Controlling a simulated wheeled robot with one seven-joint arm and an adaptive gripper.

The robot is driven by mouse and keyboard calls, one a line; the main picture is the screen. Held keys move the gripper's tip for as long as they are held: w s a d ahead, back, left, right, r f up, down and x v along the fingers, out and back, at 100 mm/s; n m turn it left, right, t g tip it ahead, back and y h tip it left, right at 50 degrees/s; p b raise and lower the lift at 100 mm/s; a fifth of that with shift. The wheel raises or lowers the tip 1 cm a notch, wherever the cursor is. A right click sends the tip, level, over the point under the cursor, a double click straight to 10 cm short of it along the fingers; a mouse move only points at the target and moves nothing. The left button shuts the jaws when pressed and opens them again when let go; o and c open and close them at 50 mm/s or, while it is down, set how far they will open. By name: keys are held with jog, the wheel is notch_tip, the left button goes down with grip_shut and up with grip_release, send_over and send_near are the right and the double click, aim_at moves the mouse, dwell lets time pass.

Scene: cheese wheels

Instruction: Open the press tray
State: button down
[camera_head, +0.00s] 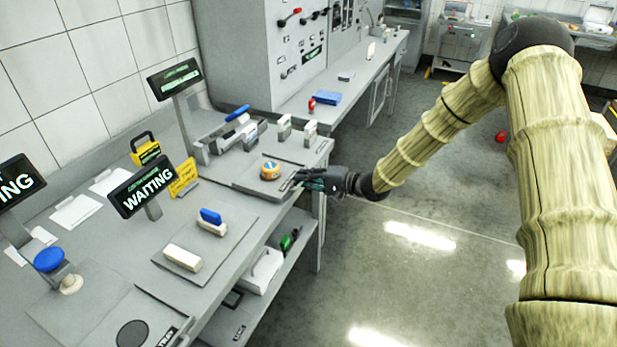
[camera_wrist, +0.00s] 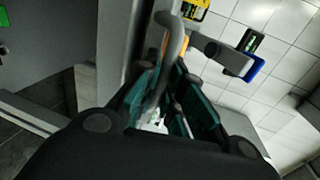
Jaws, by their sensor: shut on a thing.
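The press tray (camera_head: 256,184) is a flat grey plate near the front edge of the bench in the head view. An orange, white and blue round piece (camera_head: 270,171) sits on it. My gripper (camera_head: 308,180) is at the tray's right front edge. In the wrist view, its teal fingers (camera_wrist: 172,105) are shut around a grey curved handle (camera_wrist: 174,40). The handle's lower part is partly hidden between the fingers. A press with a blue lever (camera_head: 238,112) stands behind the tray.
Display posts, one reading WAITING (camera_head: 148,188), stand along the bench (camera_head: 110,235). A yellow sign (camera_head: 183,178) is left of the tray. A grey board with a cream block (camera_head: 183,257) lies nearer. An under-bench shelf (camera_head: 232,318) holds items. The floor (camera_head: 400,270) to the right is clear.

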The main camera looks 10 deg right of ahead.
jog(key=c, duration=1.8)
grip_release()
jog(key=shift+s+d, duration=0.1)
jog(key=shift+d, duration=0.05)
jog(key=v, duration=1.1)
jog(key=shift+s+d, duration=0.25)
jog(key=shift+d, duration=0.1)
